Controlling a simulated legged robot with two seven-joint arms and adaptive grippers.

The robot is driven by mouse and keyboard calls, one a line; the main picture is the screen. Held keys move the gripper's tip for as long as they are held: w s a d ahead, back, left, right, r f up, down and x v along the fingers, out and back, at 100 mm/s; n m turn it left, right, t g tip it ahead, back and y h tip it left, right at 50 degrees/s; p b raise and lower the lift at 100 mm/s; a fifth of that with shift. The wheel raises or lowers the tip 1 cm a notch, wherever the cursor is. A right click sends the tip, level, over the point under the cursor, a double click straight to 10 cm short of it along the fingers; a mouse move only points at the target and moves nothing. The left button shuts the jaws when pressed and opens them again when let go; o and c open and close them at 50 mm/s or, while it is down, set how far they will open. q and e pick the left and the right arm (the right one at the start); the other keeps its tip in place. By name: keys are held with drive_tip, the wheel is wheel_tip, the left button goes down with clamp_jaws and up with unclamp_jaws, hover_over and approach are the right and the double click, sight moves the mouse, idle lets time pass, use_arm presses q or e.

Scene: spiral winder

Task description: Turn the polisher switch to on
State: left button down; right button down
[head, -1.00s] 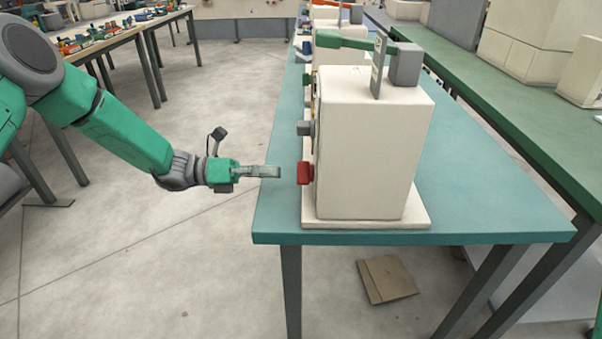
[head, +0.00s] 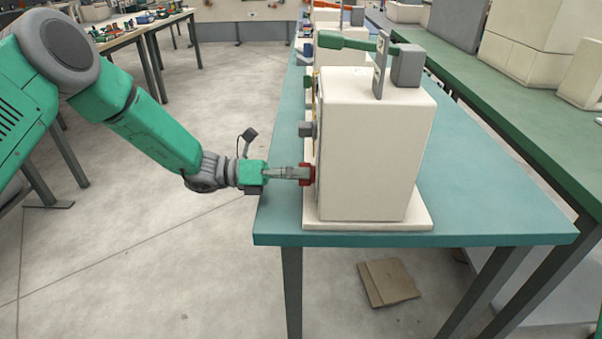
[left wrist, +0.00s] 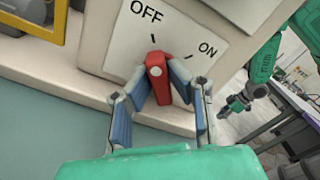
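The red polisher switch (left wrist: 155,72) is on the cream machine's face in the left wrist view, pointing up toward the OFF mark; ON is to its right. In the head view the switch (head: 308,175) is on the machine's left side. My left gripper (left wrist: 160,80) has a finger on either side of the switch, with the fingertips against it; it looks shut on it. In the head view my left gripper (head: 306,175) meets the switch and hides part of it. My right gripper (left wrist: 235,105) is small in the left wrist view, away from the machine; its opening is unclear.
The cream machine (head: 370,150) stands on a teal table (head: 480,215), with a grey knob (head: 306,129) above the switch and a green lever (head: 345,41) on top. More machines stand behind. Cardboard (head: 388,283) lies on the floor. Floor left of the table is clear.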

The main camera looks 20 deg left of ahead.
use_arm(q)
drive_tip(key=shift+a+f+m, duration=0.1)
drive_tip(key=shift+m, duration=0.2)
drive_tip(key=m+b, duration=0.1)
drive_tip(key=m, duration=0.2)
drive_tip(key=shift+f+m+b, duration=0.1)
drive_tip(key=shift+m+b, duration=0.3)
drive_tip(key=m+b, duration=0.1)
drive_tip(key=m, duration=0.2)
drive_tip(key=shift+m+b, duration=0.3)
drive_tip(key=shift+b, duration=0.1)
drive_tip(key=m+b, duration=0.3)
drive_tip(key=m, duration=0.1)
drive_tip(key=shift+f, duration=0.1)
drive_tip(key=shift+s+m+b, duration=0.1)
drive_tip(key=shift+m+b, duration=1.05)
drive_tip(key=shift+m, duration=0.75)
drive_tip(key=c, duration=1.6)
unclamp_jaws()
drive_tip(key=shift+o, duration=0.3)
